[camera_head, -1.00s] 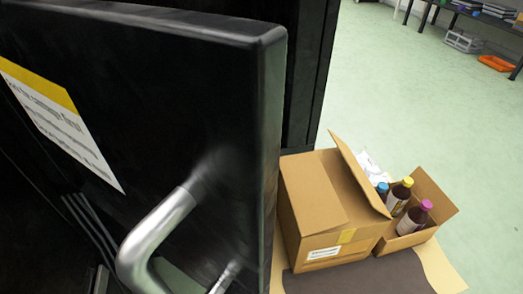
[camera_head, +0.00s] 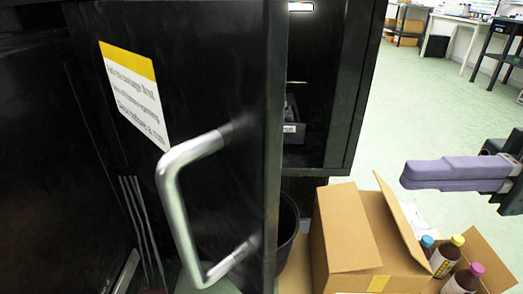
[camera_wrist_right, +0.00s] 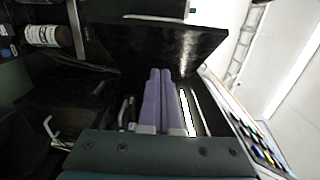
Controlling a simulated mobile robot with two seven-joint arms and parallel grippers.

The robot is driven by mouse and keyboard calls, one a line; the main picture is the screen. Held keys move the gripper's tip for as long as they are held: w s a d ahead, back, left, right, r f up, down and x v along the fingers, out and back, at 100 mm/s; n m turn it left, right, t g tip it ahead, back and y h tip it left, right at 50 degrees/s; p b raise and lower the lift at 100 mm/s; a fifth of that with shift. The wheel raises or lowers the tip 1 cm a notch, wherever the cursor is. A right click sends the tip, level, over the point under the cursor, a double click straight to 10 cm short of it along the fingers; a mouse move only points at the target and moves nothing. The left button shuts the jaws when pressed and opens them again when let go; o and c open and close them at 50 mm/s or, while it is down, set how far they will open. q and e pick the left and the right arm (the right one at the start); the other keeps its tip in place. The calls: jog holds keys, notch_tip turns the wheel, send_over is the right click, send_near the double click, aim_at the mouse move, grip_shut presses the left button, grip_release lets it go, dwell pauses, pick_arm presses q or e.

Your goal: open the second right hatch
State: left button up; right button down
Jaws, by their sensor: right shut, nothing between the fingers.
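A black hatch door (camera_head: 215,85) with a yellow-and-white label (camera_head: 135,95) and a curved silver handle (camera_head: 172,190) fills the left and middle of the head view. It stands swung out, its edge towards me, with a dark cabinet opening (camera_head: 312,110) showing to its right. My right gripper (camera_head: 405,175) is at the right of the head view, clear of the door and handle, above the box. Its purple fingers are together and empty; they also show in the right wrist view (camera_wrist_right: 160,75), against dark panels. My left gripper is out of view.
An open cardboard box (camera_head: 350,235) with several bottles (camera_head: 445,255) stands at the lower right. A dark bin (camera_head: 288,225) is partly hidden behind the door edge. Green floor (camera_head: 440,100) is free at the right, with desks (camera_head: 480,40) far back.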

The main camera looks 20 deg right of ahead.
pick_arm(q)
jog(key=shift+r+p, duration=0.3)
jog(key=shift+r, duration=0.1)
pick_arm(e)
jog(key=a, duration=1.2)
jog(key=shift+w, duration=0.15)
